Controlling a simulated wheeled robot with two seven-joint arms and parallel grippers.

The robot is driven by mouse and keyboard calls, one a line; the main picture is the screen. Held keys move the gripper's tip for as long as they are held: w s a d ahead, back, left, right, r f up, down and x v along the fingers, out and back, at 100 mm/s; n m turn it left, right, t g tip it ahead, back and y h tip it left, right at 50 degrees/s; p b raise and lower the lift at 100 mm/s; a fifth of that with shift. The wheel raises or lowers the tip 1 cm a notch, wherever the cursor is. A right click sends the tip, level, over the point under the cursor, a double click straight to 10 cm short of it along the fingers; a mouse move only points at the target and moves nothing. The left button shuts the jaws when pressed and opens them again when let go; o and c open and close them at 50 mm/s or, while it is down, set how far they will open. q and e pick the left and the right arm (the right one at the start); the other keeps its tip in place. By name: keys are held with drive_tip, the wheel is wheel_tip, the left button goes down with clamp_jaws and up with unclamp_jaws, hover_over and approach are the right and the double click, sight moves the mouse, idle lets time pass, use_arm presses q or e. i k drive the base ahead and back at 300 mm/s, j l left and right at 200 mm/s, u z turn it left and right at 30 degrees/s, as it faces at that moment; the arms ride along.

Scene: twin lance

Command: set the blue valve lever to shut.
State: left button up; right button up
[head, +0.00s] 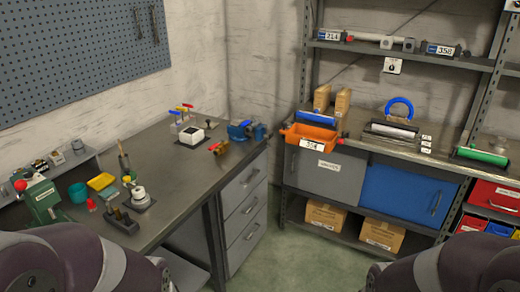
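Small coloured levers stand in a row at the back of the workbench (165,160), against the wall. The blue lever (175,113) is the leftmost, with a yellow lever (182,109) and a red lever (187,106) beside it. They appear to sit on thin upright pipes. The blue lever is too small in the head view to tell its exact position or any shut marking. Neither of my grippers is in view; only parts of my arms show at the bottom left and bottom right corners.
A white boxy device (191,133) and a blue vise (243,130) stand near the levers. A green press (43,200), teal cup (78,192) and yellow tray (101,181) crowd the bench's left part. An orange bin (310,135) sits on the right-hand cabinet. The bench middle is mostly clear.

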sight(246, 122)
drive_tip(key=i+l+u, duration=0.15)
drive_tip(key=i, duration=0.45)
drive_tip(key=i+l+u, duration=0.2)
drive_tip(key=i+l, duration=0.2)
drive_tip(key=i, duration=0.15)
drive_tip(key=i+l+u, duration=0.15)
drive_tip(key=i+l, duration=0.25)
drive_tip(key=i, duration=0.15)
drive_tip(key=l+u, duration=0.1)
drive_tip(key=l, duration=0.05)
